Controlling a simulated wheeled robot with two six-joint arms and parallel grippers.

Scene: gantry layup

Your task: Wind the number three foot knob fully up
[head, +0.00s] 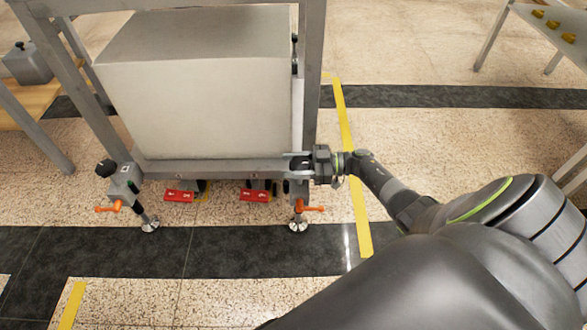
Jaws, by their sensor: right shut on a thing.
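The metal gantry frame (215,170) stands on the floor with a foot at each near corner. My right gripper (299,163) is at the top of the near right foot, shut on its dark knob, which the jaws mostly hide. That foot has an orange lever (312,209) and a round pad (298,226) on the floor. The near left foot has a black knob (105,168) on top, an orange lever (108,208) and a round pad (150,226). No foot number can be read. My left gripper is not in view.
A large pale block (200,105) fills the frame. Two red tags (180,196) (255,195) show below the near beam. Yellow tape (352,170) runs along the floor to the right. A table (548,25) with small yellow items stands far right. The dark floor strip in front is clear.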

